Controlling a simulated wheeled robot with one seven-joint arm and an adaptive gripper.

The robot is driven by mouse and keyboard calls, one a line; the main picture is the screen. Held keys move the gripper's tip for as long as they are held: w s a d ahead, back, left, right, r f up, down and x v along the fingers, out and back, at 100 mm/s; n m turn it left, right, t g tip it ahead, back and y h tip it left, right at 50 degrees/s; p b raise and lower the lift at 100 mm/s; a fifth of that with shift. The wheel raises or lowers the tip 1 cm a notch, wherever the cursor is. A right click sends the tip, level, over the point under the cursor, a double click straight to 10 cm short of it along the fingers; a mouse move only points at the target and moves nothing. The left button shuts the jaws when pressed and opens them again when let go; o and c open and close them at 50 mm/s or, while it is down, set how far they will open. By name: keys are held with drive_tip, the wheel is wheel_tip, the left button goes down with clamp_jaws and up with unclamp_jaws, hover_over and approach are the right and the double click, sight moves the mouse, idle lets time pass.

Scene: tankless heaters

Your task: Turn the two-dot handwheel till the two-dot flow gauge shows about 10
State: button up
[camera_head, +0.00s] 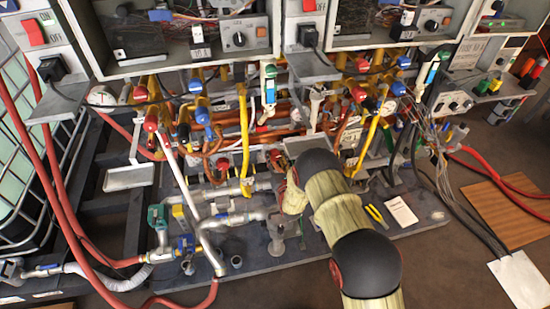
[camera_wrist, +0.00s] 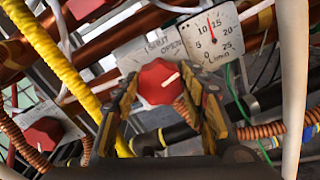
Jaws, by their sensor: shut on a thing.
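A red faceted handwheel (camera_wrist: 158,83) with a white mark sits in the middle of the wrist view. My gripper (camera_wrist: 160,88) has its fingers on both sides of the handwheel and is shut on it. The white mark points up and to the right. A square white gauge (camera_wrist: 214,40) marked 0 to 25 L/min is just above and right of it. Its red needle points nearly straight up, between 10 and 15. I cannot make out dots on either. A plate with "SHUT" and "OPEN" (camera_wrist: 165,46) is beside the gauge. In the head view my arm mostly hides the grip.
Another red handwheel (camera_wrist: 43,133) is at the left, and a yellow corrugated pipe (camera_wrist: 60,65) runs close by. Copper and black pipes crowd behind. In the head view, pliers (camera_head: 375,214) and a white card (camera_head: 401,210) lie on the base plate.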

drive_tip(key=m+b, duration=0.3)
drive_tip(key=m, duration=0.3)
drive_tip(key=shift+m, duration=0.4)
drive_tip(key=m+b, duration=0.1)
drive_tip(key=m, duration=0.2)
drive_tip(key=shift+d+m, duration=0.1)
drive_tip(key=shift+m, duration=0.2)
drive_tip(key=shift+f+m+b, duration=0.1)
drive_tip(key=shift+m+b, duration=0.55)
drive_tip(key=shift+m, duration=1.05)
drive_tip(key=o, duration=1.2)
